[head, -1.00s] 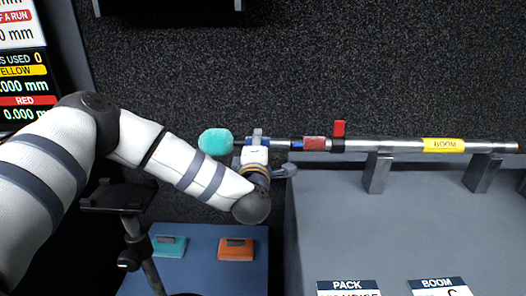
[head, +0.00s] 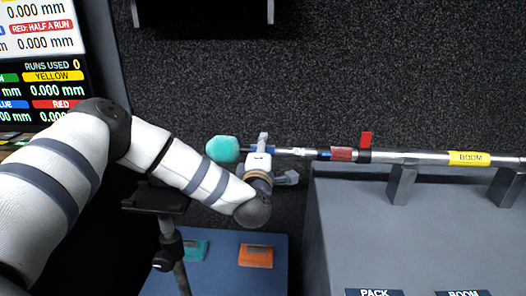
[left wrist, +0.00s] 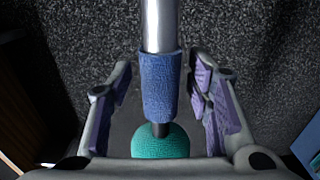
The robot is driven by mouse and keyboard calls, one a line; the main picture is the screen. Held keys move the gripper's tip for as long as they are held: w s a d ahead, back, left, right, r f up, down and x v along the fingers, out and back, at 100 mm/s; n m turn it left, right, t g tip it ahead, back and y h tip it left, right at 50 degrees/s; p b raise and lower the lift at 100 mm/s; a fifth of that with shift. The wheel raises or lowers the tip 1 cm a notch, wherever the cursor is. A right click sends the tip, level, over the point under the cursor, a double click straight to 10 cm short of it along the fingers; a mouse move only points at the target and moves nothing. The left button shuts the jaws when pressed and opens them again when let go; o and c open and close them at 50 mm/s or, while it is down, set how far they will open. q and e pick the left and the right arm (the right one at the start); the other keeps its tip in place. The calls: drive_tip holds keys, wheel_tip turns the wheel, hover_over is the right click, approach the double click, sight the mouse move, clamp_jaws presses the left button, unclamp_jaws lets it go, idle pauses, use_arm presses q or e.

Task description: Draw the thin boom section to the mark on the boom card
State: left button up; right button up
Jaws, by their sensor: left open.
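The boom lies level across the view, its thick silver tube (head: 420,157) at right and its thin section (head: 296,151) reaching left. A blue sleeve (left wrist: 160,85) wraps the thin section's end, beyond it a teal foam ball (head: 222,149). My left gripper (left wrist: 162,80) is open, its purple-padded fingers on either side of the sleeve with visible gaps. In the head view the left gripper (head: 262,148) partly covers the sleeve. A red lever (head: 365,139) stands up from the boom beside a red band (head: 342,154). The boom card (head: 463,293) is cut off at the bottom edge. My right gripper is out of view.
Grey posts (head: 402,184) hold the boom over a grey bench (head: 400,240). A blue surface (head: 225,275) below carries an orange block (head: 256,256) and a teal block (head: 195,250). A black stand (head: 155,198) is near my left arm. A readout screen (head: 42,85) is at left.

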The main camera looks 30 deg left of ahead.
use_arm(q)
drive_tip(key=v, duration=1.2)
drive_tip(key=shift+o, duration=0.3)
